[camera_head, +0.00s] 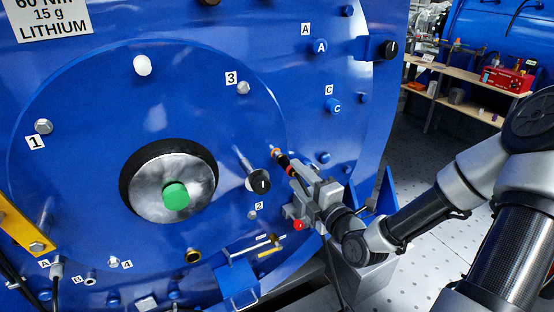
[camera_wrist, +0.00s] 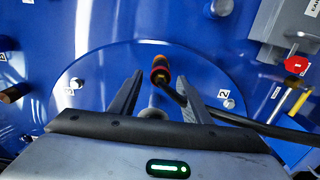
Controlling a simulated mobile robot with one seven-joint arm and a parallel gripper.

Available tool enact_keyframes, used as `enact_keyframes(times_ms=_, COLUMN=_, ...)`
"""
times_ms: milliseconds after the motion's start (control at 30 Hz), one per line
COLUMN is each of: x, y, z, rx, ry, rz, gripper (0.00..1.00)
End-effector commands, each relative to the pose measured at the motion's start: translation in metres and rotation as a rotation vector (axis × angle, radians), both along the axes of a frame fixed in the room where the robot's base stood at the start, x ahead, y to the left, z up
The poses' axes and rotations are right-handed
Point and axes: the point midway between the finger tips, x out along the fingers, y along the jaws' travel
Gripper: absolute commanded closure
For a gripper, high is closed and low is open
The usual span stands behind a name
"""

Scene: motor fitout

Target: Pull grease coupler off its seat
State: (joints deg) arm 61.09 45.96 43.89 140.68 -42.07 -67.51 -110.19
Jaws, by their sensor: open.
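The grease coupler (camera_head: 283,160) is a small dark cylinder with orange bands, in front of the big blue round cover (camera_head: 100,110). In the wrist view the coupler (camera_wrist: 160,72) shows between and just beyond my two fingertips, with a black hose running off to the right. My gripper (camera_head: 299,178) reaches in from the right, close behind the coupler. In the wrist view its fingers (camera_wrist: 162,82) are spread, with a visible gap on both sides of the coupler. Whether they touch it is unclear. The seat under the coupler is hidden.
A black knob (camera_head: 258,181) on a rod sticks out left of my gripper. A red piece (camera_head: 298,224) on a grey box sits just below it. A blue tray (camera_head: 237,275) and a yellow-handled tool (camera_head: 270,251) are lower down. Shelves (camera_head: 470,75) stand at the back right.

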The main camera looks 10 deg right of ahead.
Motion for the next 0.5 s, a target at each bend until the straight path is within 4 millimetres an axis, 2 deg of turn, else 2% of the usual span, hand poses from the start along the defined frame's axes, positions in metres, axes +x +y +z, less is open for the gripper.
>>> enact_keyframes(times_ms=333, x=0.002, y=0.0, z=-0.001, rx=0.0, ry=0.002, rz=0.0, gripper=0.56)
enact_keyframes(times_ms=500, x=0.015, y=0.005, z=0.0, rx=0.002, ry=0.003, rz=0.001, gripper=0.56)
